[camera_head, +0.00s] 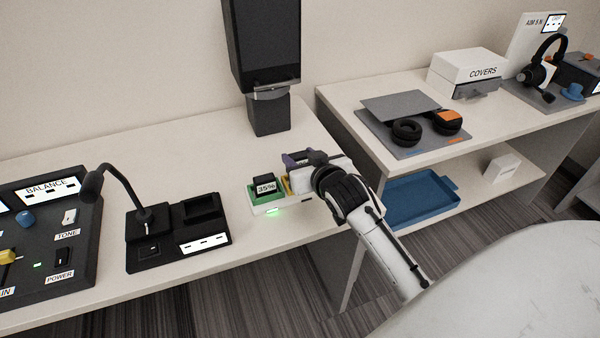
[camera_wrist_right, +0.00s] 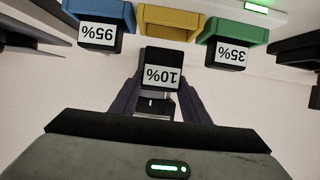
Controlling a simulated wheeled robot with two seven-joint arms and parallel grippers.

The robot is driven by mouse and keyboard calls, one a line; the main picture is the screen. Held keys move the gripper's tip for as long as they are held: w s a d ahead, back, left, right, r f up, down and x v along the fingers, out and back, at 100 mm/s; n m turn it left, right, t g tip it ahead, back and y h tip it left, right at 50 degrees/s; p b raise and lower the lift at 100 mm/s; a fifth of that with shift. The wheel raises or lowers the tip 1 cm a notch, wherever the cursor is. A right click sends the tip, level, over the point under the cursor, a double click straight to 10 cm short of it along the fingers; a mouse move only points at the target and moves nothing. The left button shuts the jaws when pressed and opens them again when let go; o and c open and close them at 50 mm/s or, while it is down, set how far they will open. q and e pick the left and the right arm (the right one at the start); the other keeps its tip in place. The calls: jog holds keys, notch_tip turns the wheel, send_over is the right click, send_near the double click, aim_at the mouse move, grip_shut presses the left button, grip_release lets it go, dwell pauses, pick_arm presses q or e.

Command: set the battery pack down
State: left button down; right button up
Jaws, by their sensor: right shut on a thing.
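A small black battery pack labelled 10% (camera_wrist_right: 162,72) is held between the dark purple fingers of my right gripper (camera_wrist_right: 158,98). In the head view the right gripper (camera_head: 306,160) is over the table's right end, beside the charger, and hides the pack. The charger has a green bay (camera_wrist_right: 240,35) holding a 35% pack (camera_wrist_right: 231,54), a yellow bay (camera_wrist_right: 168,22) with no pack visible in it, and a blue bay (camera_wrist_right: 100,12) with a 95% pack (camera_wrist_right: 100,36). The held pack lines up near the yellow bay; its height above the table is unclear. My left gripper is out of view.
A black microphone stand base (camera_head: 178,244) is left of the charger, with a control panel (camera_head: 45,235) further left. A dark column device (camera_head: 265,60) stands behind. Right are a shelf with headphones (camera_head: 447,121) and a blue tray (camera_head: 420,203). Table front near the charger is clear.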

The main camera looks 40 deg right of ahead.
jog(key=shift+f, duration=2.05)
jog(key=shift+f+b, duration=0.2)
jog(key=shift+b, duration=0.1)
jog(key=o, duration=1.1)
jog(key=shift+r, duration=0.1)
jog(key=shift+r, duration=0.15)
jog(key=v, duration=1.2)
jog(key=shift+p, duration=0.4)
